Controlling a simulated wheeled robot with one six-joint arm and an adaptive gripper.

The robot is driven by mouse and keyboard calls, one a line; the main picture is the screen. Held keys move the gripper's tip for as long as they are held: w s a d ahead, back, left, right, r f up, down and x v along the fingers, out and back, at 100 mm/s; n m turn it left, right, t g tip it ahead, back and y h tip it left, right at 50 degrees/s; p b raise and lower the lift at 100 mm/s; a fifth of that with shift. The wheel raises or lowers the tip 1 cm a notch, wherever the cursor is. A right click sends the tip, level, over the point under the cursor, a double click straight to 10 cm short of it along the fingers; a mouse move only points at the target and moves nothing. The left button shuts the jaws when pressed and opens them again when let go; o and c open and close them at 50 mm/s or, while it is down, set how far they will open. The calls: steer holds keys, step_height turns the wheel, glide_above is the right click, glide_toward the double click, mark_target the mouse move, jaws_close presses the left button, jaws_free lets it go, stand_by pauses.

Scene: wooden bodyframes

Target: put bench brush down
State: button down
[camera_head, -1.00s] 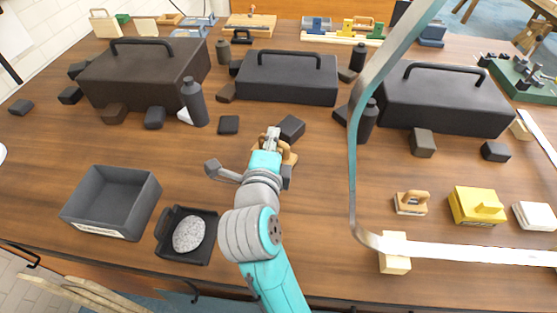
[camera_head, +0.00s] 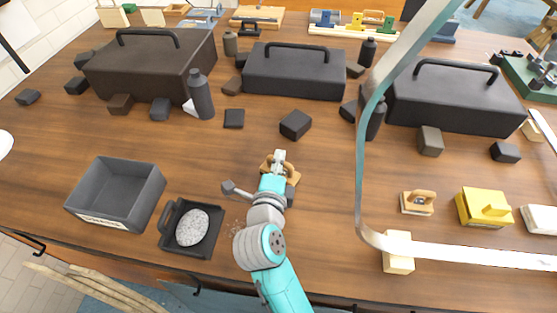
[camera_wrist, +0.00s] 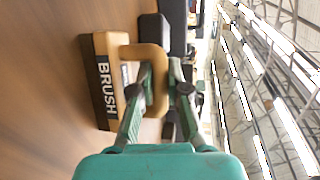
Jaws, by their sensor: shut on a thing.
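The bench brush (camera_wrist: 105,80) has a tan wooden body with the word BRUSH on its side, dark bristles and a looped wooden handle (camera_wrist: 152,104). My gripper (camera_wrist: 161,82) is shut on that handle in the wrist view. In the head view the bench brush (camera_head: 292,176) shows partly behind my gripper (camera_head: 279,158), over the middle of the table. The bristle side faces the tabletop. I cannot tell whether the bristles touch the wood.
A dark tray with a speckled stone (camera_head: 192,228) and a grey open bin (camera_head: 150,190) stand left. Small specks (camera_head: 237,222) lie beside the tray. A dark block (camera_head: 296,124) is just behind the brush. A wooden-handled block (camera_head: 417,203) and a yellow box (camera_head: 484,214) stand right.

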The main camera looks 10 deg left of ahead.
steer(key=c, duration=1.2)
jaws_free()
steer(key=shift+o, duration=0.2)
steer(key=shift+r, duration=0.1)
steer(key=s, duration=0.4)
steer(key=s+r, duration=0.1)
steer(key=s, duration=0.3)
steer(key=s+r, duration=0.1)
steer(key=s, duration=0.3)
steer(key=shift+a+r, duration=0.1)
steer(key=shift+a, duration=0.1)
